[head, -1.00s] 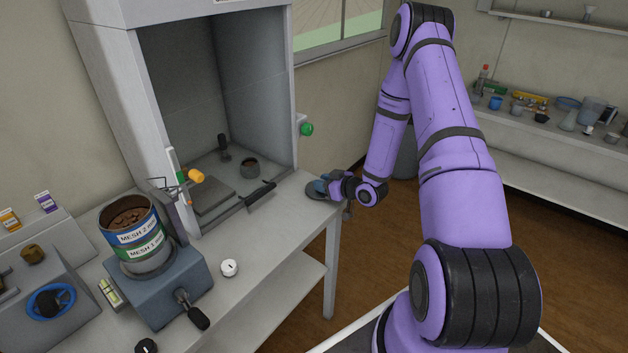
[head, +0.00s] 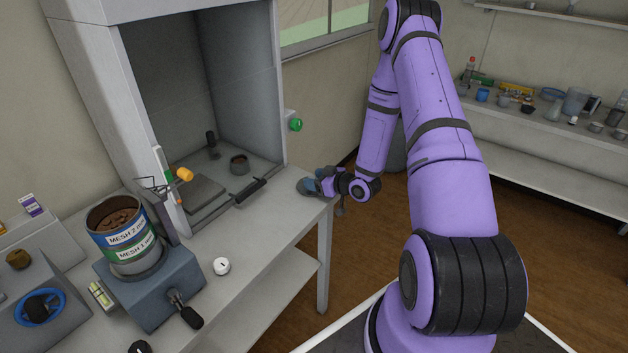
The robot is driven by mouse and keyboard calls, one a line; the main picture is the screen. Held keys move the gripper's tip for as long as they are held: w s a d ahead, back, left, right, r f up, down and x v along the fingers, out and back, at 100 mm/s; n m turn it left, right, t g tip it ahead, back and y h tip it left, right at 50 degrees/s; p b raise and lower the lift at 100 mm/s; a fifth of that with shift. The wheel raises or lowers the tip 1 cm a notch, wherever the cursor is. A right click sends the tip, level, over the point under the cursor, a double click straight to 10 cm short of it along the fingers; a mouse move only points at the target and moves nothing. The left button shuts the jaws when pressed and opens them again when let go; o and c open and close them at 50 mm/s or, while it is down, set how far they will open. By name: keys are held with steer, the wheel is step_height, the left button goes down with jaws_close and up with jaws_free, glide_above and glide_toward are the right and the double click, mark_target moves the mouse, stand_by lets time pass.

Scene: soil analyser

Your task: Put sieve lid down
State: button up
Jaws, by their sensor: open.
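The sieve lid (head: 308,188) is a grey-blue disc at the right end of the bench top, just right of the fume cabinet. It appears to rest on the bench, though my gripper hides part of it. My gripper (head: 322,181) is open, close to the lid's right side; I cannot tell if the fingers still touch it. The sieve stack (head: 124,238), with blue and green bands marked MESH 2 and MESH 1, stands at the left with its top open and brown soil inside.
The stack sits on a blue-grey shaker base (head: 152,287) with a black-handled lever. A white knob (head: 221,266) is on the bench front. Right of the bench end is open floor.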

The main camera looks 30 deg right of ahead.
steer(key=v, duration=1)
steer(key=a+r+g+h, duration=0.2)
steer(key=r+g+h, duration=0.15)
steer(key=r, duration=0.95)
steer(key=a+r+g+h, duration=0.2)
steer(key=r+h, duration=0.2)
steer(key=r, duration=0.8)
steer(key=s+a+r+m+g, duration=0.1)
steer(key=s+a+r, duration=0.3)
steer(key=s, duration=0.4)
steer(key=s+a+r+m+g+y, duration=0.1)
steer(key=s+a+r, duration=0.4)
steer(key=s, duration=0.3)
steer(key=s+a+r+m+g+y, duration=0.1)
steer(key=s+a+r+m, duration=0.1)
steer(key=s+a+r, duration=0.3)
steer(key=s, duration=0.3)
steer(key=shift+a, duration=0.3)
